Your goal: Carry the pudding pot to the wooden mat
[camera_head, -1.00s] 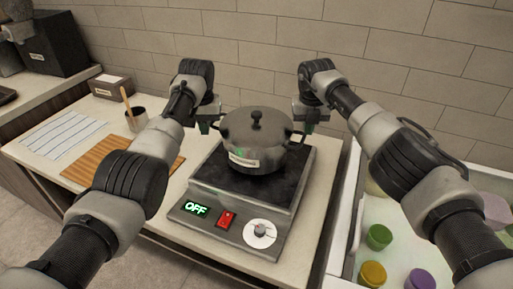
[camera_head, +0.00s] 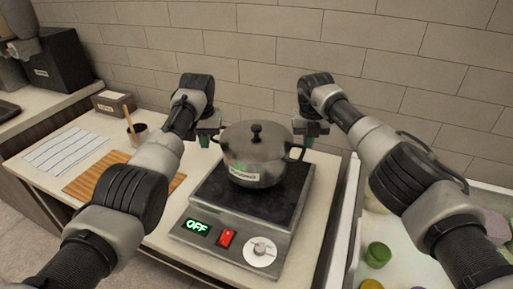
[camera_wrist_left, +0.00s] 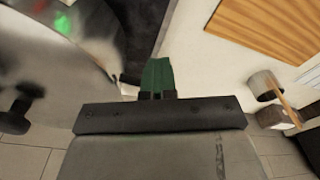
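The pudding pot (camera_head: 254,158) is a dark grey lidded metal pot with a black knob, a front label and two side handles. It is upright over the hot plate (camera_head: 232,208); I cannot tell whether it touches the plate. My left gripper (camera_head: 206,139) is at its left handle, and my right gripper (camera_head: 308,140) is at its right handle. Whether the fingers grip the handles is unclear. The left wrist view shows green fingertips (camera_wrist_left: 157,75) beside the pot's blurred wall (camera_wrist_left: 60,60). The wooden mat (camera_head: 88,184) lies left of the hot plate, partly behind my left arm.
A striped cloth (camera_head: 65,150), a cup (camera_head: 140,132) with a wooden stick and a small labelled box (camera_head: 113,102) are on the left counter. The hot plate display reads OFF. A white bin with coloured tubs (camera_head: 378,254) is at the right. The tiled wall is behind.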

